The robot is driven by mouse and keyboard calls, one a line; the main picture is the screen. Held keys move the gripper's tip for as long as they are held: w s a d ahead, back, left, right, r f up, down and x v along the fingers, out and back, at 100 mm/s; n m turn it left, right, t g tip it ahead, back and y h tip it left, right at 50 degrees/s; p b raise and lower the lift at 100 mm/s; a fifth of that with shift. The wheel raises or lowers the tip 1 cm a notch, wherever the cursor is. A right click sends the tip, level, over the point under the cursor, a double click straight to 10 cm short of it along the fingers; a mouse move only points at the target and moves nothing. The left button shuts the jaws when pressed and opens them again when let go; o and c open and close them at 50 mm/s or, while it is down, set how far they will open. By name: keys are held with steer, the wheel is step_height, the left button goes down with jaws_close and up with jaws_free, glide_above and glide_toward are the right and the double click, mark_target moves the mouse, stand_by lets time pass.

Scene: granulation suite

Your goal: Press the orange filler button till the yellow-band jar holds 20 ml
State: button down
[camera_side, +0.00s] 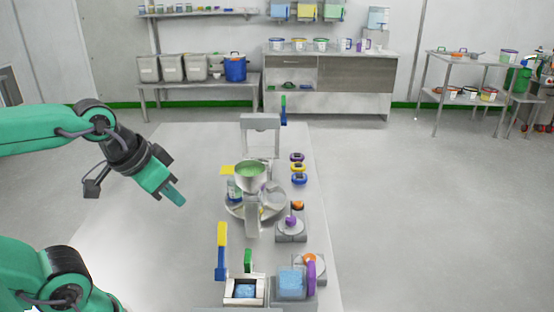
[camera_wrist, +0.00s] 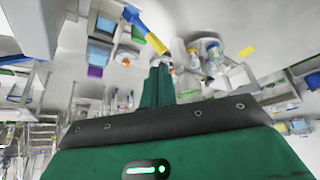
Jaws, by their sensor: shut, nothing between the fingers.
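The filler has a hopper (camera_side: 250,173) with green contents above a round turntable (camera_side: 272,207) in the side view. Small containers stand on the turntable, but I cannot make out a yellow band or fill level. One orange round part (camera_side: 298,205) sits on a grey unit with a purple knob, right of the filler. Another orange part (camera_side: 309,259) is on the front right unit. I cannot tell which is the filler button. My gripper (camera_side: 178,198) is shut and empty, above the table left of the filler, touching nothing. Its fingers (camera_wrist: 157,66) show in the wrist view.
A grey frame (camera_side: 260,124) stands behind the filler. The table's left side is clear.

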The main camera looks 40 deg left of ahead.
steer(key=shift+r, duration=0.1)
stand_by(0.6)
steer(key=w+r+n+g, duration=0.15)
steer(key=w+r, duration=0.35)
steer(key=w, duration=0.5)
steer(key=n+g, duration=0.4)
steer(key=n, duration=0.4)
glide_above(298, 203)
step_height(298, 203, down, 12)
steer(key=shift+r, duration=0.25)
steer(key=shift+w+a+f+m, duration=0.1)
steer(key=shift+f+m, duration=0.05)
steer(key=shift+m, duration=0.1)
step_height(298, 203, down, 14)
steer(key=shift+r, duration=0.15)
